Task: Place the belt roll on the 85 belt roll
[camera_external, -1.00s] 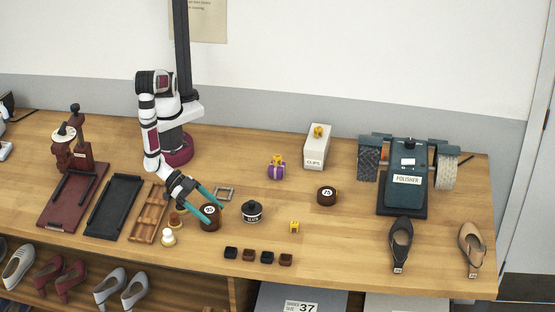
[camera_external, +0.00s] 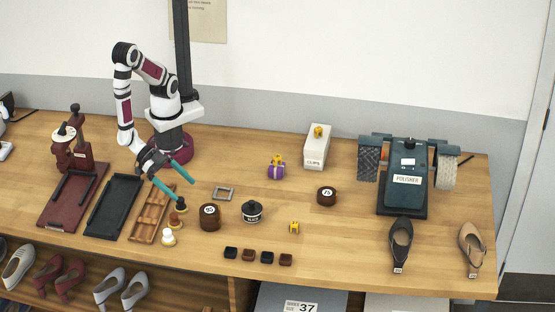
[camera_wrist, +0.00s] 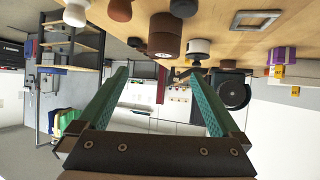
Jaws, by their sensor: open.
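A brown belt roll with a white number label on top (camera_external: 210,219) stands on the bench. The label is too small to read surely. It looks taller than the other roll, and a seam around its side in the wrist view (camera_wrist: 164,36) suggests two rolls stacked flush. Another brown belt roll, labelled 75 (camera_external: 326,197), stands alone to the right. My gripper (camera_external: 186,192) is open and empty, raised to the upper left of the tall roll and clear of it. Its teal fingers (camera_wrist: 160,71) are spread in the wrist view.
A black-lidded tin (camera_external: 252,212) stands right of the tall roll, and a metal buckle frame (camera_external: 223,193) lies behind it. Small bottles (camera_external: 168,237) and a wooden tray (camera_external: 150,222) are left. A polisher (camera_external: 405,180) stands right. The bench between the tin and roll 75 is clear.

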